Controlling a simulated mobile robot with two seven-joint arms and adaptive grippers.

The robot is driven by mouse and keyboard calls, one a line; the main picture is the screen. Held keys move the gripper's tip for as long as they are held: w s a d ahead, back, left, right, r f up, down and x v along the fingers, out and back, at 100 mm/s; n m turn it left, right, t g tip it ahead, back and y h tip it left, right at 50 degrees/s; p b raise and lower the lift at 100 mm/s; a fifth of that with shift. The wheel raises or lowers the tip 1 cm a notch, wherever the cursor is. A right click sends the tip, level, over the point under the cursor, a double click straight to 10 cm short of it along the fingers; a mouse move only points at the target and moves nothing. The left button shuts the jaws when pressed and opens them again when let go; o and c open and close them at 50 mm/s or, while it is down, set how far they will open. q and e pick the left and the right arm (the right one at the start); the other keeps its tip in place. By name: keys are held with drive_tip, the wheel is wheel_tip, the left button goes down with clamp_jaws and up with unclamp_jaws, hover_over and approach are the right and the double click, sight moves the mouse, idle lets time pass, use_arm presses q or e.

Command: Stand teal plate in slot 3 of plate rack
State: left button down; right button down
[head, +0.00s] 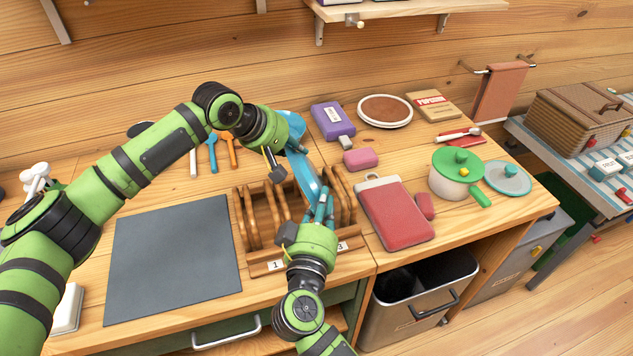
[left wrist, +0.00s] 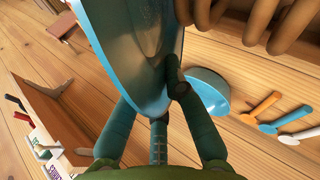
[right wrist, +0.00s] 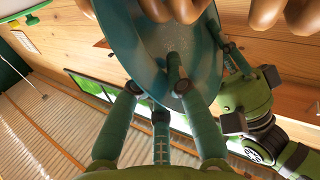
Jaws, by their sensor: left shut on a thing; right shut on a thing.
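The teal plate (head: 305,176) is tilted on edge above the wooden plate rack (head: 249,222), over its middle-to-right part. It also shows in the left wrist view (left wrist: 140,45) and the right wrist view (right wrist: 165,40). My left gripper (head: 297,158) is shut on its far upper edge. My right gripper (head: 320,207) is shut on its near lower edge. Labels 1 and 3 show on the rack's front; my right gripper hides the part between them. I cannot tell whether the plate's lower edge is inside a slot.
A dark grey mat (head: 172,258) lies left of the rack. A red cutting board (head: 395,212) lies close on the right, with a pink block (head: 361,159) behind it. A blue dish (left wrist: 212,92) and several utensils are behind the rack. A pot (head: 455,178) stands farther right.

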drive_tip(key=shift+r, duration=0.15)
